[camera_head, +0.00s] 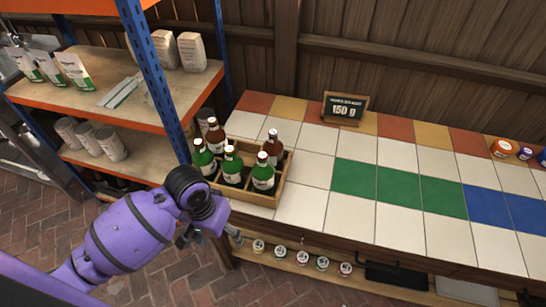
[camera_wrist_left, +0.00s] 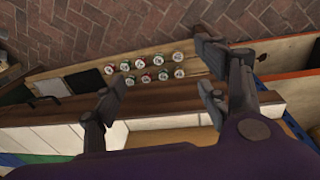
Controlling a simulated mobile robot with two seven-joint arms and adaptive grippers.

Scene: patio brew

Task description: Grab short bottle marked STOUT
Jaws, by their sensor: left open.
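A wooden crate (camera_head: 257,198) on the tiled counter holds several bottles. Green bottles (camera_head: 262,174) stand in its front row, with brown bottles (camera_head: 272,150) behind and at the side. The labels are too small to read, so I cannot tell which bottle is the STOUT. My left gripper (camera_head: 210,238) is open and empty, in front of and below the crate, by the counter's front edge. In the left wrist view its open fingers (camera_wrist_left: 160,85) point down past the counter edge; no bottle shows there. My right gripper is not in view.
A lower shelf under the counter carries several small jars (camera_head: 322,263), also seen in the left wrist view (camera_wrist_left: 145,78). A blue-and-orange rack (camera_head: 150,75) stands close left of the crate. A sign (camera_head: 345,107) stands at the back. The counter's middle (camera_head: 320,215) is clear.

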